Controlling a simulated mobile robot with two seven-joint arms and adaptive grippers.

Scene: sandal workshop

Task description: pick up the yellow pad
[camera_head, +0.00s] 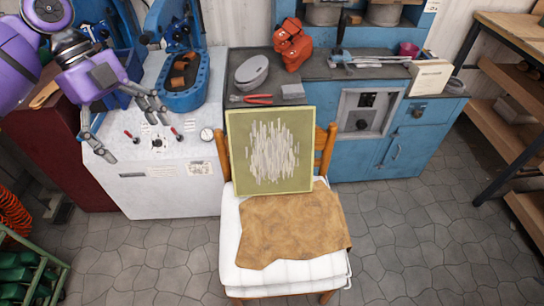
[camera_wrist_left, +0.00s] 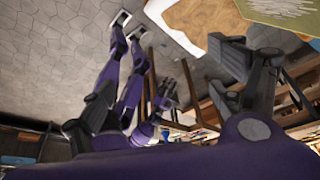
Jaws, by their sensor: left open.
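A square yellow-olive panel (camera_head: 241,180) with pale streaks in its middle leans upright against the back of a wooden chair. It is the only large yellowish flat piece I see; I cannot tell for sure that it is the pad. Its streaked corner also shows at the top right of the left wrist view (camera_wrist_left: 262,12). My left gripper (camera_head: 136,138) is open and empty above the white machine top, to the left of the panel and apart from it. Its fingers also show spread in the left wrist view (camera_wrist_left: 165,95).
The chair holds a white cushion (camera_head: 230,245) with a brown leather piece (camera_head: 290,228) over it. Behind stand a grey-topped blue bench (camera_head: 400,145), red pliers (camera_head: 258,98) and a blue press (camera_head: 185,100). A shelf (camera_head: 500,110) stands right. Floor right of the chair is clear.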

